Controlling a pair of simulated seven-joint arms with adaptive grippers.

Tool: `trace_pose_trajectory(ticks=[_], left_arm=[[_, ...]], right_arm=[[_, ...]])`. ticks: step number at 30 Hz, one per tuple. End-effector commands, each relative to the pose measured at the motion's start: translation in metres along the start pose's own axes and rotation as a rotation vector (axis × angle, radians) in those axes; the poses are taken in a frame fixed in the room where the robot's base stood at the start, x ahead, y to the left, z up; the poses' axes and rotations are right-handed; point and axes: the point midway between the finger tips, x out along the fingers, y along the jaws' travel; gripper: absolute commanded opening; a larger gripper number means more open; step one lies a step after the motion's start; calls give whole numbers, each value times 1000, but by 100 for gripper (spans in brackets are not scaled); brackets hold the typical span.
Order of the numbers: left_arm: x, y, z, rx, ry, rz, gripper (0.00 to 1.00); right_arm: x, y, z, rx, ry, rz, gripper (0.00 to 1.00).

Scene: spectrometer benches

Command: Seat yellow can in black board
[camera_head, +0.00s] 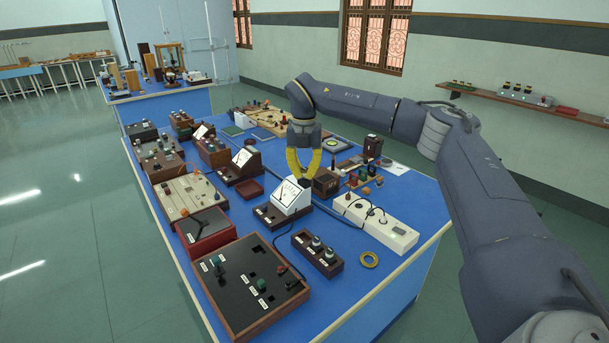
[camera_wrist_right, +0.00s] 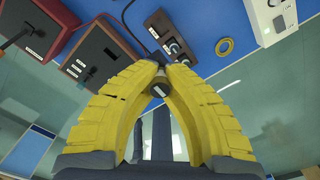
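The black board (camera_head: 235,300), a black panel in a brown wooden frame, lies at the near left of the blue bench. It carries small pegs and dark square openings, and it also shows in the wrist view (camera_wrist_right: 98,48). My right gripper (camera_head: 304,183), with yellow fingers, points down over the middle of the bench, behind and right of the board. In the wrist view its fingertips meet around a small can (camera_wrist_right: 159,88) with a grey, dark-centred end. No yellow shows on it, so I cannot tell its colour. My left gripper is out of view.
A white-faced meter (camera_head: 291,197) stands just below my right gripper. A two-knob block (camera_head: 318,253), a yellow ring (camera_head: 370,259) and a long white socket strip (camera_head: 376,222) lie to the right of the board. A dark red box (camera_head: 205,231) stands behind it.

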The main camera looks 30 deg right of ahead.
Motion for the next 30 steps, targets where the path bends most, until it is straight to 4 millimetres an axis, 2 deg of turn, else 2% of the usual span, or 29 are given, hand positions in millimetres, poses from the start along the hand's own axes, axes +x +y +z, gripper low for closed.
trace_pose_trajectory(ticks=[5, 15, 19, 24, 30], left_arm=[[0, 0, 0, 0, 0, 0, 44], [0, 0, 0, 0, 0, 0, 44], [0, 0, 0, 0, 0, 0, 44], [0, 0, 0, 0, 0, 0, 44], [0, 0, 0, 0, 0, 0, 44]], right_arm=[[23, 14, -14, -35, 3, -3, 0], [105, 80, -65, -138, 3, -3, 0], [130, 103, -80, -140, 0, -3, 0], [147, 128, -90, -109, -3, -1, 0], [149, 138, -84, -44, -3, -1, 0]])
